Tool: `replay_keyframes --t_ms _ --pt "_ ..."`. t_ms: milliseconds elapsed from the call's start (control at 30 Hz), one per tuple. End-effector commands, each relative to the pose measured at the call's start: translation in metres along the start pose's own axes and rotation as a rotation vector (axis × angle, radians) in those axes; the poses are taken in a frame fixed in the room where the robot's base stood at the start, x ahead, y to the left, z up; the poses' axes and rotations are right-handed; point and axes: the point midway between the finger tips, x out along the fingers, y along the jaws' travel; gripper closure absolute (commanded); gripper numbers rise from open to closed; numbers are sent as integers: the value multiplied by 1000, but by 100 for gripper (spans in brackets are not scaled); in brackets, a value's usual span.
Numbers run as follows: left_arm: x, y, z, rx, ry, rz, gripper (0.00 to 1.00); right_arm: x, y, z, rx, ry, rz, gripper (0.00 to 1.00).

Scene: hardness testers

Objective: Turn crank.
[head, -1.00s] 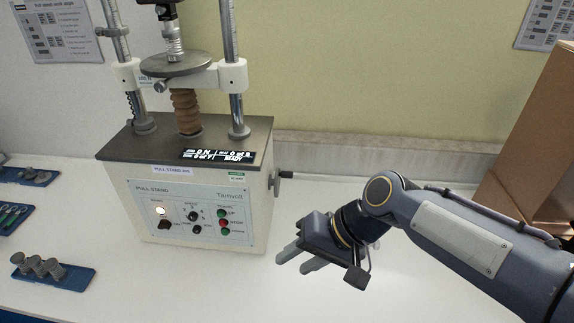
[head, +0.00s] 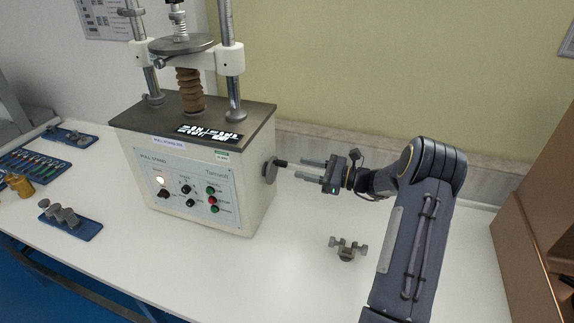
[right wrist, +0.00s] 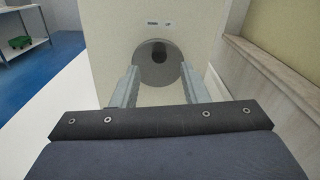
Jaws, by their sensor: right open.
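The crank (head: 271,170) is a grey disc with a dark handle (head: 282,163) on the right side of the white pull stand (head: 240,190). My right gripper (head: 303,168) is open to the right of the crank. Its two fingers point left toward the handle. In the right wrist view the crank disc (right wrist: 158,66) lies ahead between the open fingers (right wrist: 160,85), with the dark handle end (right wrist: 158,52) near its top. I cannot tell whether the fingers touch the handle. My left gripper is not in view.
A small metal fixture (head: 347,248) lies on the white table (head: 270,275) below my right gripper. Blue trays (head: 82,228) with metal parts stand at the left. A brown box (head: 545,210) stands at the far right. The table front is mostly clear.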

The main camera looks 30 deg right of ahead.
Motion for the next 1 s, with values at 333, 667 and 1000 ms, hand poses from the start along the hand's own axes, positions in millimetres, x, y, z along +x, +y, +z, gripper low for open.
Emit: replay_keyframes --t_ms 333,667,1000 --pt "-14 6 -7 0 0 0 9 53 1 2 -2 1 4 59" --pt "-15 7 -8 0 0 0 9 61 1 1 -3 2 2 59" --pt "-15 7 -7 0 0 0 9 61 1 1 -3 2 3 96"
